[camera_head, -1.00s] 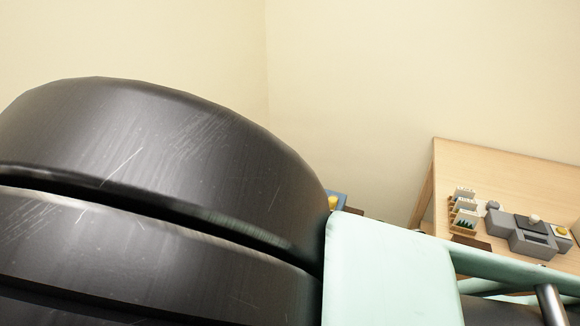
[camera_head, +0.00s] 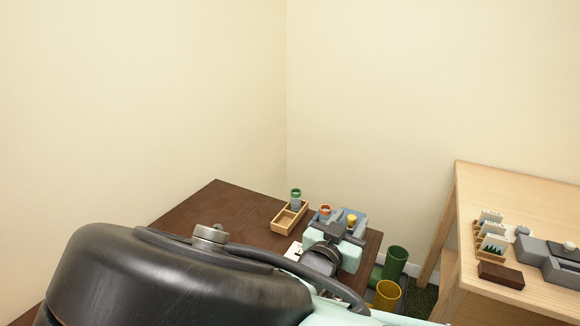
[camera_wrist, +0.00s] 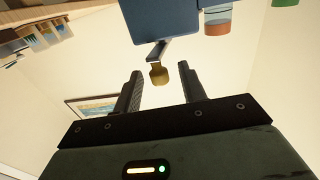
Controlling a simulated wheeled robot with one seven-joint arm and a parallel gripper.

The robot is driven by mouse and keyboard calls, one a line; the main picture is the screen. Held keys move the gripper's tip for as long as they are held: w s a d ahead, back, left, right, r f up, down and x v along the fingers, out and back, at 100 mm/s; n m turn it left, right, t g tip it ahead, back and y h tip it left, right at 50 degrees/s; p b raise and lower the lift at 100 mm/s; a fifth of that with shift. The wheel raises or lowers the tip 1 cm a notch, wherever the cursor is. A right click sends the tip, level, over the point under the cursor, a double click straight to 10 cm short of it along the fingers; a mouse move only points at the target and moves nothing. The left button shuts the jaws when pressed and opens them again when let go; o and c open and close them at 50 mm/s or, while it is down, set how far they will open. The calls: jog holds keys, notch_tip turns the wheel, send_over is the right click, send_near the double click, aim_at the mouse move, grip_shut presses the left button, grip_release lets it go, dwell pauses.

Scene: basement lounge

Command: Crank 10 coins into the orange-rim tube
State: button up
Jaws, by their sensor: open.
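The blue coin machine (camera_head: 352,213) stands on the dark brown table in the head view. Its crank has a yellow knob (camera_head: 351,219), and the knob (camera_wrist: 158,75) also shows in the wrist view on a short grey arm below the blue box (camera_wrist: 165,20). The orange-rim tube (camera_head: 324,212) stands beside the machine, and its orange rim (camera_wrist: 217,29) is near the top of the wrist view. My gripper (camera_wrist: 161,80) is open, with the knob between its fingertips and visible gaps on both sides. Coins cannot be made out.
A wooden divided tray (camera_head: 283,224) holds a green-rim tube (camera_head: 295,197) on the dark table (camera_head: 205,207). A green bin (camera_head: 396,262) and a yellow bin (camera_head: 386,296) stand beside it. A light wood table (camera_head: 520,196) at right carries card holders, a brown block and a grey device.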

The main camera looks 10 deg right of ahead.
aim_at(349, 222)
jog(key=shift+x, duration=1.65)
grip_shut()
